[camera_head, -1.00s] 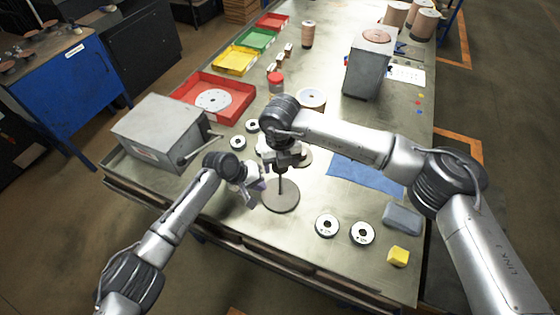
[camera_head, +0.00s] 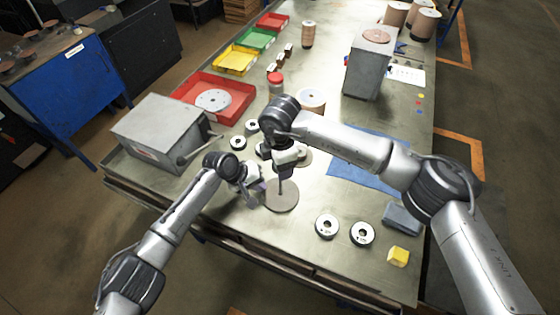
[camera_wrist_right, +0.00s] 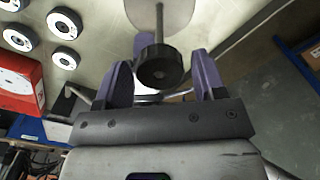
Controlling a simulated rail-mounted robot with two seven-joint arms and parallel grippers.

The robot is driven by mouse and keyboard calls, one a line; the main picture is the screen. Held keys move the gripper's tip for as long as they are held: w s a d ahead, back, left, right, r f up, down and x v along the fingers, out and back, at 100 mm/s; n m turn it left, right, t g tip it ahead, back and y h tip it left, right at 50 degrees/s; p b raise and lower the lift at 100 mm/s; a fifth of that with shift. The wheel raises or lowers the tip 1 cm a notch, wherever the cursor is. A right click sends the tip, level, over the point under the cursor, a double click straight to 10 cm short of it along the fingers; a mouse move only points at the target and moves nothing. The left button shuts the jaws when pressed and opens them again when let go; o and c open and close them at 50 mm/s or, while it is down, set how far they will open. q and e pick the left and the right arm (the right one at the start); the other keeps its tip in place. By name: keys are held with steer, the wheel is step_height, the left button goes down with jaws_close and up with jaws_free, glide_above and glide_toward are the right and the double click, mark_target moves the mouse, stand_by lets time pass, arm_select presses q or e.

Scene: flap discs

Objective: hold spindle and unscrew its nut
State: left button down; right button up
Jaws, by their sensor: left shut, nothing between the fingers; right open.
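The spindle is a thin upright rod (camera_head: 281,187) on a round grey base (camera_head: 287,202) at mid-table. Its nut is a dark knurled knob (camera_wrist_right: 158,66) at the end of the rod in the right wrist view. My right gripper (camera_wrist_right: 161,74) is open above the spindle, with its purple fingers on either side of the nut and a gap on both sides. In the head view the gripper hides the nut. My left gripper (camera_head: 256,192) is shut and empty, just left of the rod and low over the table.
A grey box with a lever (camera_head: 160,132) stands at left, near a red tray (camera_head: 242,108) holding a disc. Two dark rings (camera_head: 327,226) (camera_head: 362,233), a yellow block (camera_head: 398,256) and a grey-blue block (camera_head: 402,217) lie at right.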

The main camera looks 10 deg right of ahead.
steer(key=m, duration=0.7)
steer(key=shift+c, duration=0.3)
steer(key=c, duration=0.6)
steer(key=n, duration=2)
steer(key=shift+d+n, duration=0.1)
steer(key=shift+n, duration=0.3)
steer(key=n, duration=0.8)
